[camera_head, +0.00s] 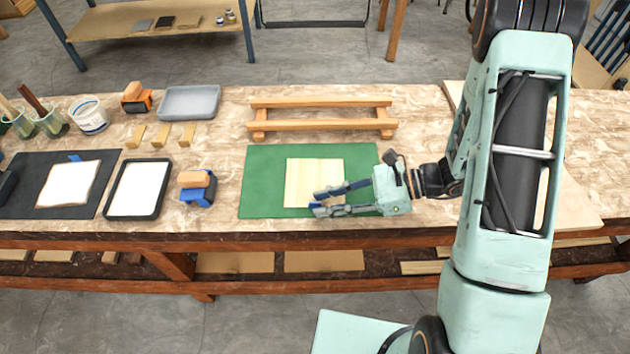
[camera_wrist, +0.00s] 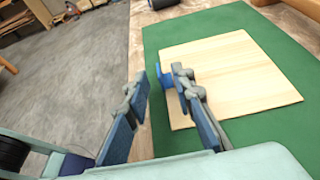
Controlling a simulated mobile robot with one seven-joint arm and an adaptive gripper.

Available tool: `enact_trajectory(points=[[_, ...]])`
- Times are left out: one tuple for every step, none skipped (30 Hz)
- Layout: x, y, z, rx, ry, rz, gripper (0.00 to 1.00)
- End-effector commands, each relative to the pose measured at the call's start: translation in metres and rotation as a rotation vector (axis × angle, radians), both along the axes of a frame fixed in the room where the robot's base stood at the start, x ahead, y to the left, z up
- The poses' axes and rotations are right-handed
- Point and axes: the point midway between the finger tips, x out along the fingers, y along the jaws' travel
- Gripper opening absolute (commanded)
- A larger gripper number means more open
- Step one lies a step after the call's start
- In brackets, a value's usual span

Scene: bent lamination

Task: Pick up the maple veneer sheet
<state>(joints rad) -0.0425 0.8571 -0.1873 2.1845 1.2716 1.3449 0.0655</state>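A pale wood veneer sheet (camera_head: 300,175) with faint grain lines lies flat on the green mat (camera_head: 262,165); I take it as the maple sheet. It also shows in the wrist view (camera_wrist: 235,70). A small blue tab (camera_wrist: 165,75) sticks out from its edge. My gripper (camera_head: 319,200) reaches in from the right, low over the sheet's near part. In the wrist view my gripper (camera_wrist: 160,90) has its two fingers apart, with the blue tab near the right fingertip and nothing visibly clamped. I cannot tell whether a finger touches the sheet.
Left of the mat are a blue-based block (camera_head: 198,187), a black-framed white tray (camera_head: 138,190) and a whitish sheet (camera_head: 69,184) with a blue tab on a dark mat. A wooden rack (camera_head: 321,125) and grey tray (camera_head: 189,101) stand behind. The table's front edge is close.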

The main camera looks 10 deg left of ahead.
Motion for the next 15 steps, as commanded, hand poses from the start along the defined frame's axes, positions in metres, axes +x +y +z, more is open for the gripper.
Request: enact_trajectory(points=[[0.0000, -0.0002, 0.0001, 0.000, 0.000, 0.000, 0.23], [0.0000, -0.0002, 0.0001, 0.000, 0.000, 0.000, 0.23], [0.0001, -0.0003, 0.0001, 0.000, 0.000, 0.000, 0.18], [0.0001, -0.0003, 0.0001, 0.000, 0.000, 0.000, 0.15], [0.0001, -0.0003, 0.0001, 0.000, 0.000, 0.000, 0.12], [0.0001, -0.0004, 0.0002, 0.000, 0.000, 0.000, 0.07], [0.0002, -0.0003, 0.0002, 0.000, 0.000, 0.000, 0.04], [0.0002, -0.0004, 0.0002, 0.000, 0.000, 0.000, 0.01], [0.0002, -0.0004, 0.0002, 0.000, 0.000, 0.000, 0.00], [0.0002, -0.0004, 0.0002, 0.000, 0.000, 0.000, 0.00], [0.0002, -0.0004, 0.0002, 0.000, 0.000, 0.000, 0.00], [0.0002, -0.0005, 0.0002, 0.000, 0.000, 0.000, 0.00], [0.0002, -0.0005, 0.0002, 0.000, 0.000, 0.000, 0.00], [0.0003, -0.0005, 0.0003, 0.000, -0.001, 0.000, 0.00], [0.0003, -0.0005, 0.0003, 0.001, -0.001, 0.000, 0.00]])
